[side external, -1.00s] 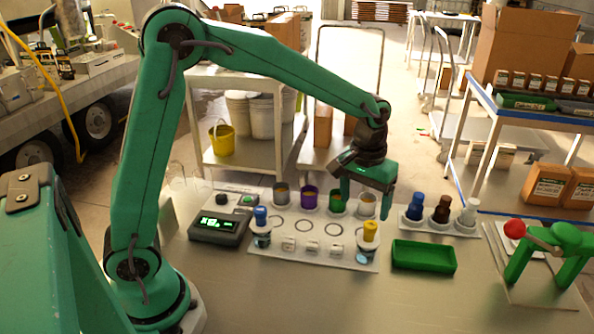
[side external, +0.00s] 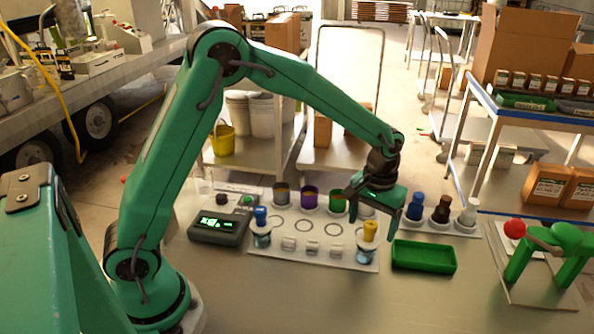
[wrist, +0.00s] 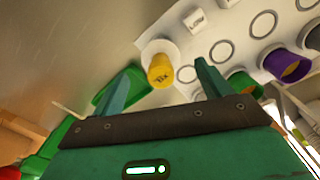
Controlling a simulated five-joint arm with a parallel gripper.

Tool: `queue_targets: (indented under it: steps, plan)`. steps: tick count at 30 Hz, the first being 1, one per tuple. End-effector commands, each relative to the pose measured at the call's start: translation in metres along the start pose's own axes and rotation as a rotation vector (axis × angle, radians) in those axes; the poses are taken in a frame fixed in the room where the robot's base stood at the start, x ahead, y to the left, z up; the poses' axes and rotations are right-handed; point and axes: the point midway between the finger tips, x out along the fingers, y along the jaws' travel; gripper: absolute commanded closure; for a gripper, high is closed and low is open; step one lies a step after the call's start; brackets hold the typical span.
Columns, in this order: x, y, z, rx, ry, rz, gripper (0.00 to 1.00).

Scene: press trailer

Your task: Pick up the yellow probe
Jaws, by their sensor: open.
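The yellow probe (side external: 370,230) stands upright in a clear holder at the front right corner of the white board (side external: 310,260). In the wrist view its yellow cap (wrist: 160,71) shows between and beyond my two fingertips, with dark lettering on top. My gripper (side external: 372,232) is open and empty, tilted down above and around the probe's area; I see it from behind in the wrist view (wrist: 165,80). The fingers do not visibly touch the probe. A blue probe (side external: 261,216) stands at the board's left end.
A green tray (side external: 424,257) lies right of the board. Cups of grey, purple and green (side external: 337,200) line the board's back. Blue, brown and white bottles (side external: 440,210) stand behind the tray. A meter (side external: 218,226) sits at left. The front table is clear.

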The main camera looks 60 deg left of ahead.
Motion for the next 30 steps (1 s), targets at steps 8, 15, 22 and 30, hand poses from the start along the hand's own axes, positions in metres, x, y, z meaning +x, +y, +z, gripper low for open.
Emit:
queue_targets:
  steps: [8,15,22,30]
  plan:
    - [0.01,-0.001,0.001,0.0,-0.001,0.0,0.23]
    - [0.037,-0.002,0.002,0.0,-0.002,-0.001,0.23]
    - [0.051,-0.002,0.002,0.0,0.0,0.0,0.23]
    - [0.052,-0.001,0.002,0.0,0.001,0.0,0.23]
